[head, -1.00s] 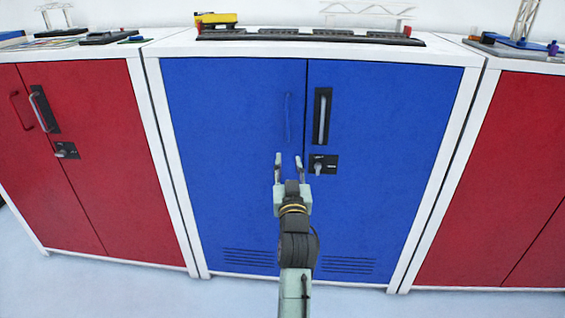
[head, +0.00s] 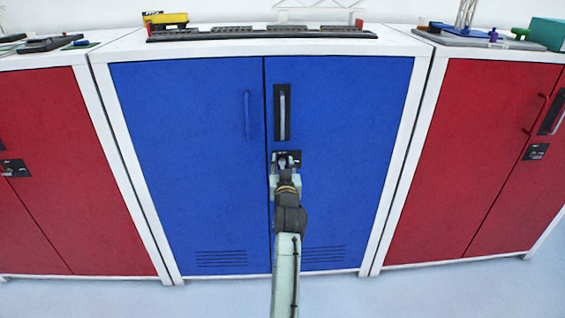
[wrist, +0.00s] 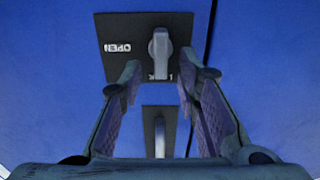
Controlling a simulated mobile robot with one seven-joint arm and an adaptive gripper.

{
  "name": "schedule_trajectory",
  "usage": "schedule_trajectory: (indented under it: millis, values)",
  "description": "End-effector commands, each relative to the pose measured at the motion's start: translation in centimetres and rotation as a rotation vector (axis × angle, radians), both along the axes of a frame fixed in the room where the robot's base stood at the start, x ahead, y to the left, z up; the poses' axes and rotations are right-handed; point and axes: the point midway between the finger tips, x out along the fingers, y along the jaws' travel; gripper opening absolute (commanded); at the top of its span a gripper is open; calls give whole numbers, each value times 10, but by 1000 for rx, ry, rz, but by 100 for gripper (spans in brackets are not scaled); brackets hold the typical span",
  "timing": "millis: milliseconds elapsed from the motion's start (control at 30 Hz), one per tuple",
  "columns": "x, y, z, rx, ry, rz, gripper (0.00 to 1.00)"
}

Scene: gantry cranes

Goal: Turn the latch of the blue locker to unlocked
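The blue locker (head: 190,150) stands in the middle of the head view. Its latch has a black plate (wrist: 120,45) and a grey lever (wrist: 160,52), which show clearly in the wrist view. The lever stands upright in that picture, with the word OPEN, upside down, to its left; the lever does not point at it. In the head view the latch plate (head: 296,157) is partly hidden by my gripper (head: 287,172). My gripper is open in the wrist view (wrist: 158,80), its fingertips just short of the lever, with nothing between them.
The right door's handle (head: 282,112) is just above the latch. A blue handle (head: 247,115) is on the left door. Red lockers stand on the left (head: 75,190) and right (head: 470,160).

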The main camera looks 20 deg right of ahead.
Motion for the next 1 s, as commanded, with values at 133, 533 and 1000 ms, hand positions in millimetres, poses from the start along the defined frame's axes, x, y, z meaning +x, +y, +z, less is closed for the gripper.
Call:
schedule_trajectory:
  millis: [133, 533, 1000]
  values:
    - [4, -1, 0, 0, -1, 0, 30]
    - [4, -1, 0, -1, -1, 0, 16]
    - [4, -1, 0, -1, -1, -1, 0]
